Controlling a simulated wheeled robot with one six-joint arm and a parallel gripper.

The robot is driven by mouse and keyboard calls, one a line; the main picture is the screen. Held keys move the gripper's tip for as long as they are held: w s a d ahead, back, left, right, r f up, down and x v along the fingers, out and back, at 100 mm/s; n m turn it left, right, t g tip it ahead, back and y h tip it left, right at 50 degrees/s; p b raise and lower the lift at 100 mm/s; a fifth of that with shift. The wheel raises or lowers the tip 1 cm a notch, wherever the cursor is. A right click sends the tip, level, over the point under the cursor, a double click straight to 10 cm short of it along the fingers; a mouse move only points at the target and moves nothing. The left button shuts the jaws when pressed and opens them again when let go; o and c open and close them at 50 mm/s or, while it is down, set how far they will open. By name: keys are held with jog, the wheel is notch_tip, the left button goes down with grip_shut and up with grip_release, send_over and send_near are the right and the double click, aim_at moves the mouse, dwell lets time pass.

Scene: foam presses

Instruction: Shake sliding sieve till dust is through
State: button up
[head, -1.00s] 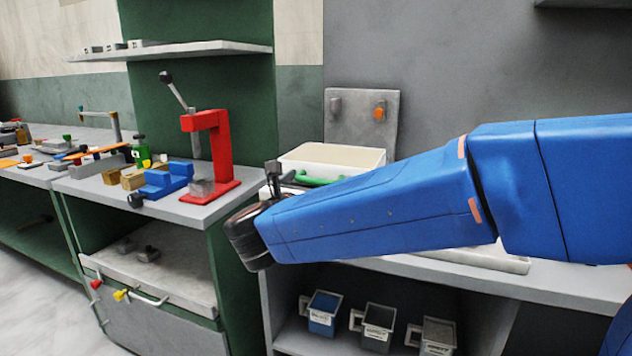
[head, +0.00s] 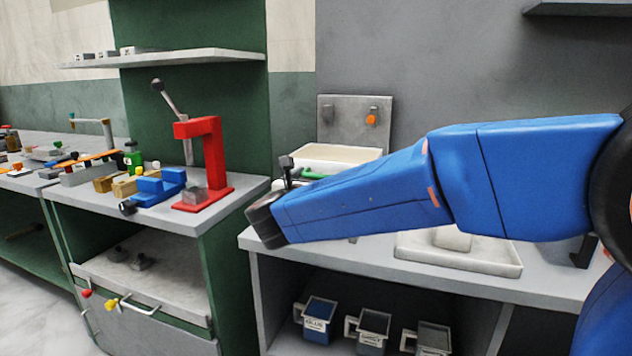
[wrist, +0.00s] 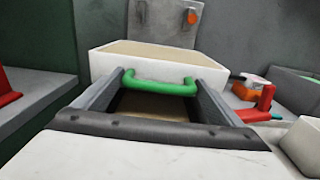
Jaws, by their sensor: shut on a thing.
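The sieve is a pale open-topped box (head: 332,152) with a beige inside. It stands on the grey worktop, below a wall panel. In the wrist view its pale front wall (wrist: 106,61) faces me, with a green bar handle (wrist: 160,88) on it. The handle also shows in the head view (head: 313,174), partly behind my arm. My gripper (wrist: 160,84) is shut on the green handle, with a grey finger at each end of it. In the head view my forearm hides the lower front of the box. Dust cannot be made out.
The grey panel (head: 345,112) behind carries a grey and an orange knob. A pale tray (head: 420,252) with a block lies to the right. Several bins (head: 318,315) stand on the shelf below. A red press (head: 210,150) stands on the left bench.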

jog(key=shift+w+r, duration=0.1)
jog(key=shift+w, duration=0.05)
jog(key=o, duration=1.3)
jog(key=shift+d, duration=0.1)
jog(key=v, duration=1.7)
